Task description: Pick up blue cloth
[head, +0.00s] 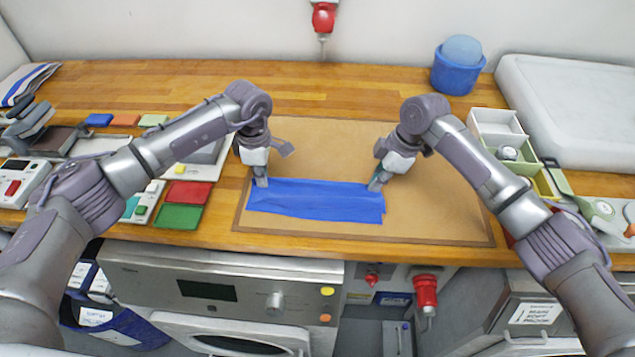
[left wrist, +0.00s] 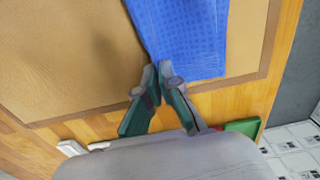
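The blue cloth (head: 315,200) lies as a wide strip on the tan mat (head: 430,210), slightly wrinkled, its long side running left to right. It also shows in the left wrist view (left wrist: 185,35). My left gripper (head: 261,183) is at the cloth's far left corner. In the left wrist view its fingertips (left wrist: 160,68) come together at the cloth's edge, shut on it. My right gripper (head: 376,184) is at the far right corner, its fingertips close together on the cloth. The cloth's edge between the fingertips is partly hidden.
Red (head: 188,193) and green (head: 179,216) flat pieces lie left of the mat. A blue tub (head: 457,70) stands at the back, and white bins (head: 497,122) are on the right. The mat behind and right of the cloth is clear. The worktop's front edge is close.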

